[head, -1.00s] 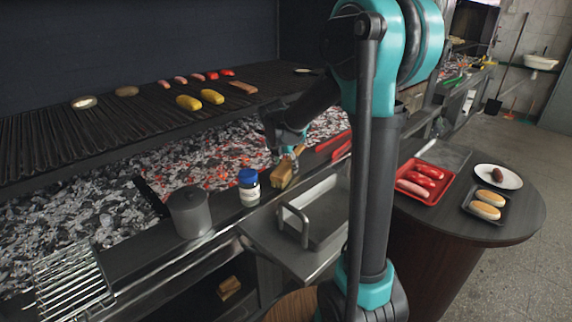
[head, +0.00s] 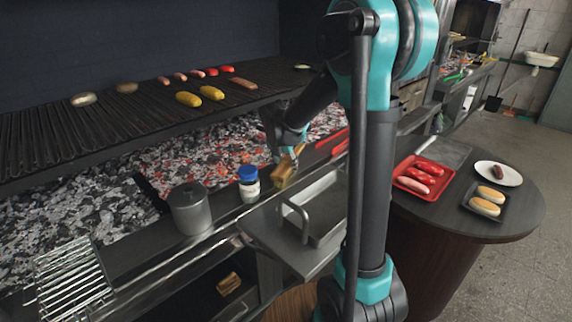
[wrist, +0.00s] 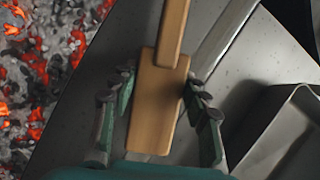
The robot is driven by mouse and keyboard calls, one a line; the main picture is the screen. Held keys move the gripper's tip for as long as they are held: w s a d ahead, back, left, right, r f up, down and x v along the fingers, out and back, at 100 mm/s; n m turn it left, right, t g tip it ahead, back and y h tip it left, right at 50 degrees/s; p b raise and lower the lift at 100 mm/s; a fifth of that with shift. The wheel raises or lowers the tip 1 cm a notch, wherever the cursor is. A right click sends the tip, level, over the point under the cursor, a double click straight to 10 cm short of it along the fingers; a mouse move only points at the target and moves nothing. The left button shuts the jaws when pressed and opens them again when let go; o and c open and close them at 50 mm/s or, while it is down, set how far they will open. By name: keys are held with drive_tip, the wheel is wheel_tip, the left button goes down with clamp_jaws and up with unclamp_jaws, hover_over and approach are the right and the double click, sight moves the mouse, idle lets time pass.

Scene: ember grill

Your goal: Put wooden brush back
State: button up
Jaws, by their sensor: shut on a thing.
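The wooden brush (wrist: 157,103) is in my gripper (wrist: 157,95), with its broad block between the two fingers and its narrower handle reaching to the top of the wrist view. In the head view the brush (head: 284,173) shows as a small tan block on or just above the grill's front ledge, right of the blue-lidded jar. My gripper (head: 288,150) is shut on it. I cannot tell whether the brush touches the ledge.
The blue-lidded jar (head: 249,186) and a grey metal pot (head: 188,208) stand left on the ledge. A metal tray with a handle (head: 318,212) is in front. Glowing coals (head: 215,150) lie behind. A round table (head: 450,222) with food is at the right.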

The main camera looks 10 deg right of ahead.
drive_tip(key=o, duration=1.5)
drive_tip(key=shift+s+r, duration=0.1)
